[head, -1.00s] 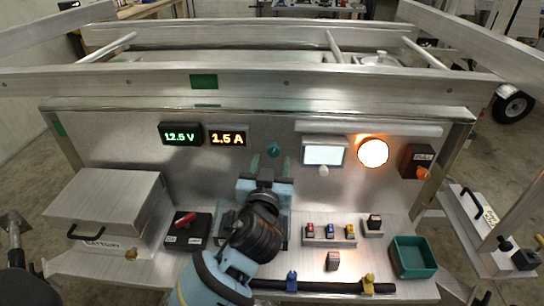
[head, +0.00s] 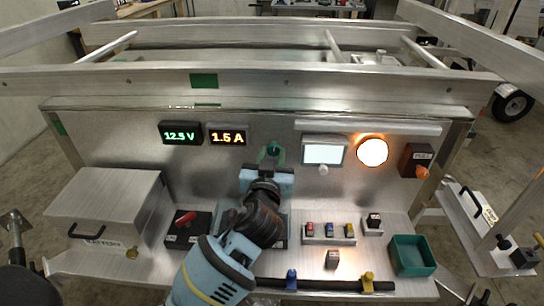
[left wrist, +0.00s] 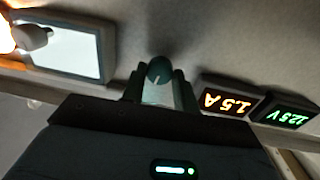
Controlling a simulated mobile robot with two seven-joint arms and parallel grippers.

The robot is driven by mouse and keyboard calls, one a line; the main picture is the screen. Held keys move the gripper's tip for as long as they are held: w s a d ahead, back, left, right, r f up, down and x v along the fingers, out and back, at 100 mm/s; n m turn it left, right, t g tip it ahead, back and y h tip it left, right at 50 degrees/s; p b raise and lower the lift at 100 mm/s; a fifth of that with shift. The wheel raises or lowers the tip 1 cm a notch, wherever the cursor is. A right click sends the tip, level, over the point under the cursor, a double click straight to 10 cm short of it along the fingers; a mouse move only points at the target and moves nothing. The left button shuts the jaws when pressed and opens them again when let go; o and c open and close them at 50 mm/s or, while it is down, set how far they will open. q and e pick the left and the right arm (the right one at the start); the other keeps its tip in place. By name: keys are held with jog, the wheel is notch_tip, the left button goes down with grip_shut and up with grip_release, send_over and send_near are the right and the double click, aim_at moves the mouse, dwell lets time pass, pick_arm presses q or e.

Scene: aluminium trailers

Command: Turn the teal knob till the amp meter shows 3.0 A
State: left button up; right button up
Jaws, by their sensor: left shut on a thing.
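The teal knob (head: 274,149) is on the upright metal panel, right of the amp meter. The amp meter (head: 227,138) reads 1.5 A in amber digits; it also shows upside down in the left wrist view (left wrist: 227,103). My left gripper (head: 271,157) reaches up to the panel and is shut on the teal knob, one finger on each side of it. In the left wrist view the knob (left wrist: 159,70) sits between the fingertips, with a pale pointer line on its face. My right gripper is not in view.
A green voltage meter (head: 181,134) reads 12.5 V. Right of the knob are a white lit screen (head: 323,153), a glowing round lamp (head: 372,152) and an orange pull switch (head: 422,171). A battery box (head: 107,205), red-handled switch (head: 186,219) and green tray (head: 412,255) stand on the shelf.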

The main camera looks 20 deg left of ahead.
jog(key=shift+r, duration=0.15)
pick_arm(q)
jog(key=m+p, duration=0.1)
jog(key=m, duration=0.1)
jog(key=m+p, duration=0.1)
jog(key=m, duration=0.1)
jog(key=shift+r+p, duration=0.25)
jog(key=shift+p, duration=0.05)
jog(key=shift+m+p, duration=0.6)
jog(key=shift+m, duration=0.5)
jog(key=shift+f+m+g+p, duration=0.1)
jog(key=shift+m+g+p, duration=0.3)
jog(key=shift+m, duration=0.6)
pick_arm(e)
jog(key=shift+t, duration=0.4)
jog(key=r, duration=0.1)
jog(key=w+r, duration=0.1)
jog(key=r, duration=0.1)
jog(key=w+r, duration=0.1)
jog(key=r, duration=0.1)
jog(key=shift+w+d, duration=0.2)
pick_arm(q)
jog(key=shift+f+m, duration=0.1)
jog(key=shift+m, duration=0.2)
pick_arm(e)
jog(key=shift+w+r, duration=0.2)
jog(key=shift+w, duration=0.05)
